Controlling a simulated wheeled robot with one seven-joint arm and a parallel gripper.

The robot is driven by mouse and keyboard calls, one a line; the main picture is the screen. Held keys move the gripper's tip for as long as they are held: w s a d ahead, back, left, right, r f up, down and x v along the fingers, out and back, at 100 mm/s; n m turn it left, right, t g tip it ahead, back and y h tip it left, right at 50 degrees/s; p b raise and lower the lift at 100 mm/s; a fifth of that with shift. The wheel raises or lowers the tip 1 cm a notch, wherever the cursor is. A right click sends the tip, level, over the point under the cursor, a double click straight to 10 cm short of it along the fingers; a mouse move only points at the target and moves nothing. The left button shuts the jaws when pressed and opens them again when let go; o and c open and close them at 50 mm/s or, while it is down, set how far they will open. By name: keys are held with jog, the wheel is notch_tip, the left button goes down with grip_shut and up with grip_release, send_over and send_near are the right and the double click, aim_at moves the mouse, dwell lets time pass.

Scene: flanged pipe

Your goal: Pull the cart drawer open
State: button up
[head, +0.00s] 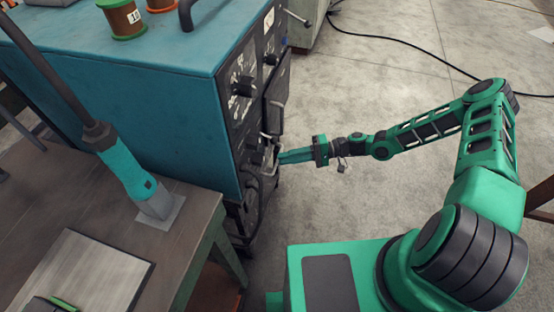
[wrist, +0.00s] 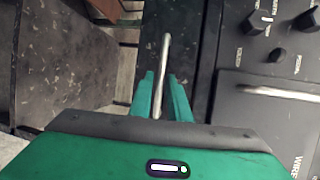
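The cart is a teal cabinet (head: 130,90) with a dark front panel of knobs, labels and metal bar handles, at the left of the head view. My gripper (head: 281,157) reaches the lower part of that front from the right, at a bar handle (head: 268,163). In the wrist view, my two green fingers (wrist: 162,78) stand on either side of the metal bar handle (wrist: 165,52), with a small gap showing. They look open around it; contact is not clear. The drawer's edges are hard to make out, and no opening shows.
A dark workbench (head: 75,195) with a metal plate (head: 95,272) stands at the lower left. Spools (head: 123,18) sit on the cabinet top. A black cable (head: 440,60) crosses the floor. The floor (head: 370,90) right of the cabinet is mostly clear.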

jog(key=shift+s+a+f, duration=0.1)
jog(key=shift+a+f, duration=0.05)
jog(key=shift+a, duration=0.75)
jog(key=shift+a+f, duration=0.15)
jog(key=shift+a, duration=0.7)
grip_shut()
jog(key=shift+s+d, duration=0.1)
